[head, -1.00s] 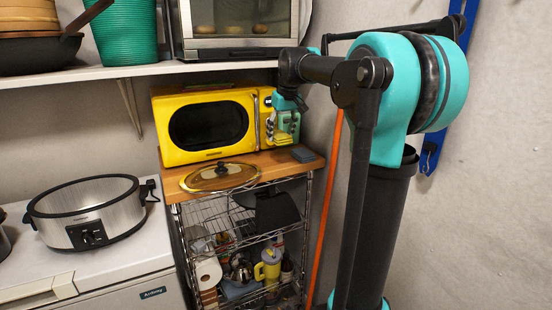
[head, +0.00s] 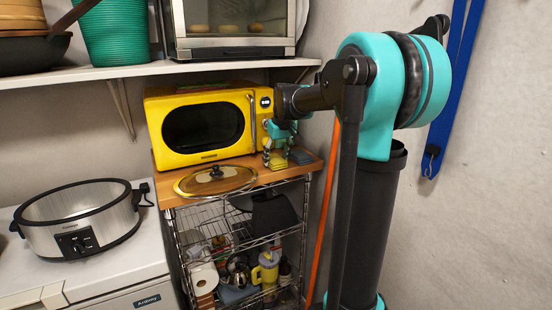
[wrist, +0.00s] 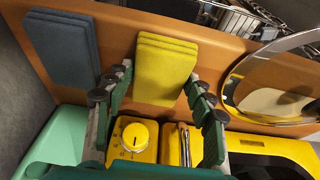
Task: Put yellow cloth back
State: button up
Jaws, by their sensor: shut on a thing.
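The yellow cloth (head: 278,165), a folded stack, is at the right of the wooden cart top (head: 245,192), in front of the yellow microwave's control side. It appears to be down at the wood; exact contact is unclear. In the wrist view the yellow cloth (wrist: 165,70) sits between my fingers. My gripper (head: 276,159) points down and is shut on it, and its fingers (wrist: 158,88) show on both sides. A blue-grey cloth (wrist: 62,48) lies beside it on the wood, a small gap away; it also shows in the head view (head: 300,156).
The yellow microwave (head: 205,125) stands close behind my gripper. A glass lid (head: 215,180) lies left of the cloth on the cart top. A wire rack (head: 240,240) with several items is below. A slow cooker (head: 78,218) stands at left. An orange pole (head: 323,220) is at right.

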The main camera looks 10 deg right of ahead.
jog(key=shift+f, duration=0.1)
jog(key=o, duration=1.2)
jog(key=v, duration=1.2)
jog(key=s+d+f+m, duration=0.1)
jog(key=s+f, duration=1.2)
jog(key=f, duration=0.3)
jog(key=s+d+f+m+t+h, duration=0.1)
jog(key=s+d+f+m, duration=0.1)
jog(key=s+f, duration=1.2)
notch_tip(320, 180, down, 3)
jog(key=shift+r+m, duration=0.2)
jog(key=shift+m, duration=0.1)
